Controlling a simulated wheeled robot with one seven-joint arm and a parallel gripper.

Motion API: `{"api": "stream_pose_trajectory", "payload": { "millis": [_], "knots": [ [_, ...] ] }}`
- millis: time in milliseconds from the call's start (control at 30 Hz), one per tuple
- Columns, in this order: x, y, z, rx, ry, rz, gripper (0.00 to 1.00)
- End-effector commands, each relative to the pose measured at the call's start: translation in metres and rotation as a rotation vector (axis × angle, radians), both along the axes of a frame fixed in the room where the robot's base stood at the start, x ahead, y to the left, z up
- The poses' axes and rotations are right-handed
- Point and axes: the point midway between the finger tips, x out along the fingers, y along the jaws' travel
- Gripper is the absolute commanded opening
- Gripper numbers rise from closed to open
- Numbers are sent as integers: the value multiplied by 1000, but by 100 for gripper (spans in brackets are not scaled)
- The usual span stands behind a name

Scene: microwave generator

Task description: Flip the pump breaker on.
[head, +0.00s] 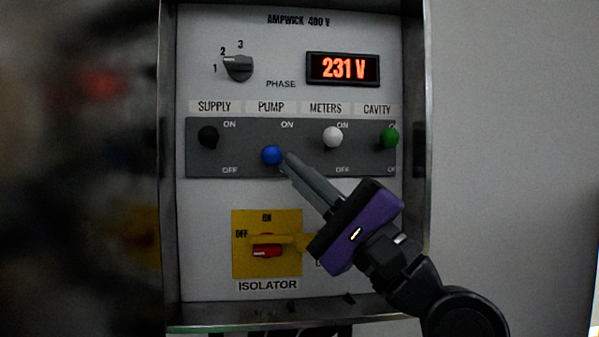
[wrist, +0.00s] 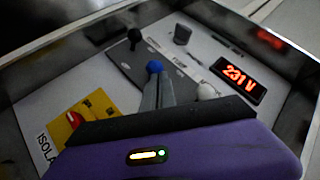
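The pump breaker is a lever with a blue knob (head: 272,155) under the PUMP label, in the head view. The blue knob sits lower than the black, white and green knobs, between the ON and OFF marks. My gripper (head: 288,163) reaches up from the lower right, its fingertips right beside the blue knob. In the wrist view the blue knob (wrist: 154,67) shows just beyond the fingertips (wrist: 156,82). The fingers look close together, with nothing visible between them. Whether they touch the knob I cannot tell.
The black supply knob (head: 208,137), white meters knob (head: 333,137) and green cavity knob (head: 389,138) share the grey strip (head: 235,165). Below is the yellow isolator (head: 243,262), partly behind my gripper. A phase dial (head: 238,67) and a 231 V display (head: 343,69) are above.

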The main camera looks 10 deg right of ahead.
Motion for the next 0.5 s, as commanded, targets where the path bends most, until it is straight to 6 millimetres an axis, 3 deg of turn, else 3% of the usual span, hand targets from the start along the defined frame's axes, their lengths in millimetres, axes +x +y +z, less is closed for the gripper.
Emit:
{"api": "stream_pose_trajectory", "payload": {
  "millis": [500],
  "knots": [
    [-4,1,21,1,-2,3,0]
  ]
}}
